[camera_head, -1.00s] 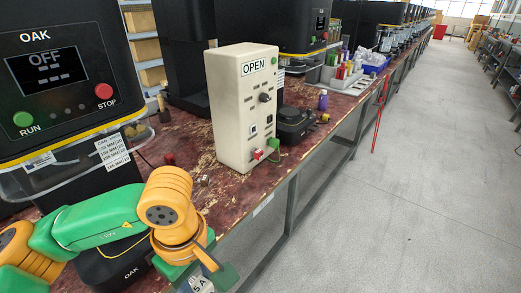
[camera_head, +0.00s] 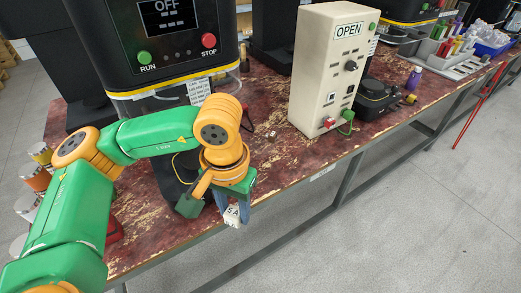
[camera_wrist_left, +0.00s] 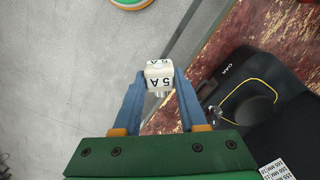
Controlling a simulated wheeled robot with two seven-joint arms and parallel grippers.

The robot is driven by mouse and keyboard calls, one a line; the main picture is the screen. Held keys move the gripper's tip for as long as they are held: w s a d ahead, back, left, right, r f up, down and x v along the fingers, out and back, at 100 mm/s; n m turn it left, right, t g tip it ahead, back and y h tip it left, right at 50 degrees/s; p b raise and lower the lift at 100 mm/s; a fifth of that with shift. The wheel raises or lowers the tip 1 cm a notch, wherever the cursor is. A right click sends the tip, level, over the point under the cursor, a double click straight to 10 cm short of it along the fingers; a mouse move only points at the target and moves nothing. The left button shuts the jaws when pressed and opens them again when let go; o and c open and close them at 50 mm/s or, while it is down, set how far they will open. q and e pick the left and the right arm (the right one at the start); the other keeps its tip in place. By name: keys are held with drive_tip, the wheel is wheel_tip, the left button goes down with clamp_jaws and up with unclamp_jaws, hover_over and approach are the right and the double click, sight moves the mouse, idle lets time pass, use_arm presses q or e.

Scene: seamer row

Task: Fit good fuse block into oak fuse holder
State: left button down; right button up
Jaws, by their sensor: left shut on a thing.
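My left gripper (camera_head: 236,212) is shut on a white fuse block (camera_head: 232,217) marked "5 A", held off the front edge of the bench. I cannot clearly tell the fuse holder itself; in the head view my arm hides much of that base. My right gripper is not in view.
The OAK machine (camera_head: 172,35) stands behind my arm, its screen reading OFF. A cream box with an "OPEN" sign (camera_head: 325,75) stands right of it. A black device (camera_head: 375,98) and a purple bottle (camera_head: 414,78) are farther right. The worn red bench (camera_head: 285,155) has bare room in front.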

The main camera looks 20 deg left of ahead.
use_arm(q)
drive_tip(key=s+d+r+m, duration=0.2)
drive_tip(key=d+r+m, duration=0.4)
drive_tip(key=d, duration=0.4)
drive_tip(key=shift+m, duration=0.7)
drive_tip(key=d+f+m, duration=0.1)
drive_tip(key=m, duration=0.1)
drive_tip(key=w+d+f+m, duration=0.1)
drive_tip(key=d+f+m, duration=0.1)
drive_tip(key=shift+w+d+m, duration=0.1)
drive_tip(key=shift+w+m, duration=0.05)
drive_tip(key=shift+m, duration=0.15)
drive_tip(key=s+a+r+n, duration=0.1)
drive_tip(key=a+r+n, duration=0.5)
drive_tip(key=n, duration=0.2)
drive_tip(key=shift+a+r, duration=0.25)
drive_tip(key=shift+s, duration=0.1)
